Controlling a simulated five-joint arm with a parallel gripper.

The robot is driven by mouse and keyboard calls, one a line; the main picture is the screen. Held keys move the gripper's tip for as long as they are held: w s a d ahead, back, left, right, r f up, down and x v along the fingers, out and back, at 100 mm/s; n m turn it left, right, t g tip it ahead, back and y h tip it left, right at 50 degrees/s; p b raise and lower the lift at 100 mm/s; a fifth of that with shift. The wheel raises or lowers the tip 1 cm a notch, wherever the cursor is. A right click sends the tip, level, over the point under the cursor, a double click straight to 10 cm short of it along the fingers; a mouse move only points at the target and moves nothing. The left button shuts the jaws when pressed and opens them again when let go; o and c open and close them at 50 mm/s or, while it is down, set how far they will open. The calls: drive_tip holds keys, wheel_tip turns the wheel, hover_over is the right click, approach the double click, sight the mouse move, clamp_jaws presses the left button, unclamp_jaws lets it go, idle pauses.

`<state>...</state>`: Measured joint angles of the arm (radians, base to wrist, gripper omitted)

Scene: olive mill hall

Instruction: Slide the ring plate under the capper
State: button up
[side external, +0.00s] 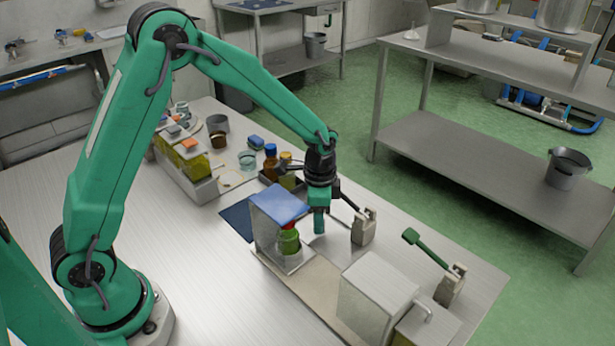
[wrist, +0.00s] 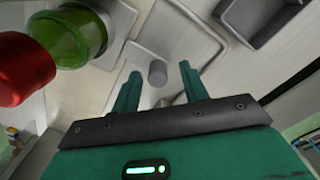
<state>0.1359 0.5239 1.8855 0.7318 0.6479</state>
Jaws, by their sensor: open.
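My gripper (side external: 319,228) points down beside the blue-topped stand (side external: 281,202), which looks like the capper. In the wrist view, my gripper (wrist: 158,70) is open, its fingers on either side of a short grey peg (wrist: 157,73). The peg appears to stand on a pale, round-cornered plate (wrist: 138,55), probably the ring plate; its ring is not clear. A green vessel (side external: 289,242) stands under the blue top. In the wrist view, the green vessel (wrist: 72,35) and a red cylindrical part (wrist: 18,70) are at the left. I cannot tell whether the fingers touch the peg.
A lever clamp (side external: 364,228) stands just right of my gripper, and another with a green handle (side external: 411,236) is farther right. A pale box (side external: 376,290) is at the front. Bottles (side external: 270,163) and containers crowd the back. The bench's left side is clear.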

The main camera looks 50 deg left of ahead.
drive_tip(key=shift+r, duration=0.15)
drive_tip(key=shift+r, duration=3.8)
